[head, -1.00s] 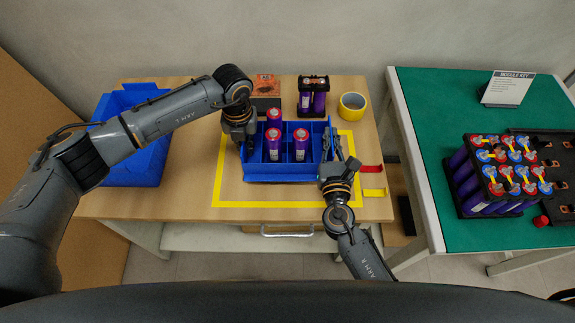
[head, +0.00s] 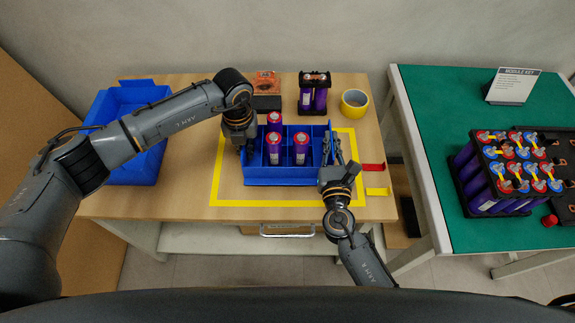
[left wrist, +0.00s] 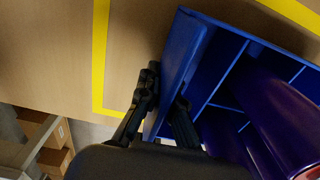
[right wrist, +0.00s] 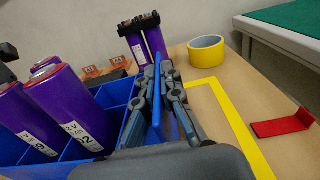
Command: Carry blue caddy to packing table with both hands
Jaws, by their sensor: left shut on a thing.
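The blue caddy (head: 290,175) sits on a wooden table inside a yellow tape outline, with purple cells (head: 301,150) upright in some compartments. It also shows in the left wrist view (left wrist: 185,50). My left gripper (head: 243,146) is shut on its left end wall, one finger on each side (left wrist: 165,100). My right gripper (head: 334,160) is at the right end wall, which stands between its fingers in the right wrist view (right wrist: 158,85). I cannot tell whether these fingers press on the wall. Neither table is marked as the packing table.
An empty blue bin (head: 130,130) is at the left. A black holder with purple cells (head: 313,95) and a yellow tape roll (head: 355,102) stand behind the caddy. Red (head: 373,167) and yellow (head: 377,191) pieces lie right. A green-topped table (head: 440,110) bears a cell module (head: 505,170).

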